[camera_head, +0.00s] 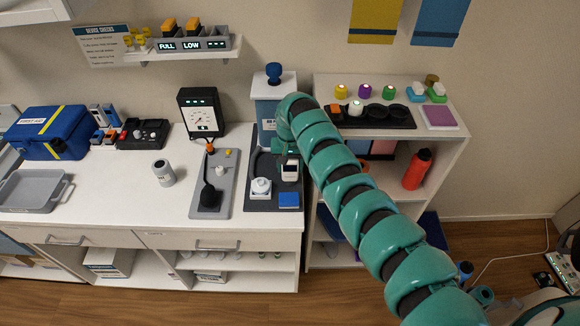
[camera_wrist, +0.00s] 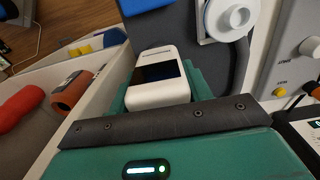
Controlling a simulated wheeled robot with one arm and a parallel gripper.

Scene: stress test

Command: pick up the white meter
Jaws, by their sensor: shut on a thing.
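The white meter (camera_wrist: 158,96), a small rounded white device with a dark screen, sits between the teal fingers of my gripper (camera_wrist: 160,88) in the wrist view. My gripper is shut on it. In the head view the meter (camera_head: 290,174) shows below my gripper (camera_head: 288,158), upright over the dark mat (camera_head: 262,203) near the counter's right end. My arm comes in from the lower right and hides part of the area behind. I cannot tell whether the meter touches the mat.
A white round device (camera_head: 261,188) and a blue block (camera_head: 289,200) are on the mat. A blue-topped container (camera_head: 272,108) stands behind. The shelf unit (camera_head: 455,128) with a red bottle (camera_head: 417,169) is to the right.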

